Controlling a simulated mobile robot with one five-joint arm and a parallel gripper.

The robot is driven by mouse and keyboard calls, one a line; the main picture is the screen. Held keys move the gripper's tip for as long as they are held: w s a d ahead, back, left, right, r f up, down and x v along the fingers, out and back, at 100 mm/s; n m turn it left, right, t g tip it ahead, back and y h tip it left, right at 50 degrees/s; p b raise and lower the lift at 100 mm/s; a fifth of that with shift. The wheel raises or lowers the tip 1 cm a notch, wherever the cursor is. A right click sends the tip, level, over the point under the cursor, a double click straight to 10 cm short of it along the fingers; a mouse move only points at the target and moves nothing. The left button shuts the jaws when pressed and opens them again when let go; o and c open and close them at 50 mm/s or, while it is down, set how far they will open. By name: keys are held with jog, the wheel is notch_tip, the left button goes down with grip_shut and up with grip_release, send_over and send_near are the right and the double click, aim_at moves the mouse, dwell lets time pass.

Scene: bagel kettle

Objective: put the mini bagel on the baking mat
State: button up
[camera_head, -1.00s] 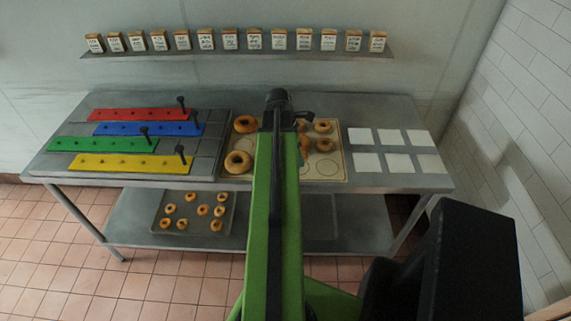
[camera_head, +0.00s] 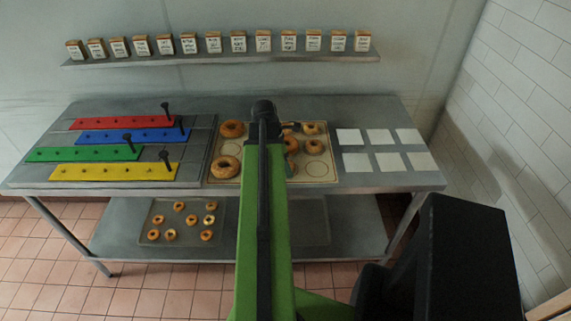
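The beige baking mat (camera_head: 328,180) lies on the metal table, with printed circles. Two large bagels sit at its left, one at the back (camera_head: 232,128) and one at the front (camera_head: 227,167). Smaller bagels sit at its right, one at the back (camera_head: 312,128) and one below it (camera_head: 315,146). Another small bagel (camera_head: 291,144) shows beside my arm, close to my gripper (camera_head: 291,127). Which one is the mini bagel I cannot tell. My green arm reaches over the mat and hides its middle. My gripper's fingers are too small and covered to read.
Coloured bars with black pegs (camera_head: 115,172) fill the table's left. White squares (camera_head: 390,162) lie at the right. A tray (camera_head: 155,215) with several small bagels stands on the lower shelf. A wall shelf (camera_head: 215,58) holds labelled boxes. A front circle (camera_head: 320,168) is empty.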

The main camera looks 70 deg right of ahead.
jog(key=shift+r, duration=0.1)
jog(key=p+v, duration=1.2)
jog(key=w+a+m+t, duration=0.2)
jog(key=w+a+m, duration=0.1)
jog(key=w+a, duration=2.1)
jog(key=w+a+m+y, duration=0.1)
jog(key=w+a, duration=0.3)
jog(key=a, duration=1.1)
jog(key=w+a+m, duration=0.2)
jog(key=w+a, duration=0.1)
jog(key=a, duration=1.3)
jog(key=shift+w+a+f+m+t+y, duration=0.3)
jog(key=shift+w+f+m+y, duration=0.05)
jog(key=shift+m+y, duration=0.05)
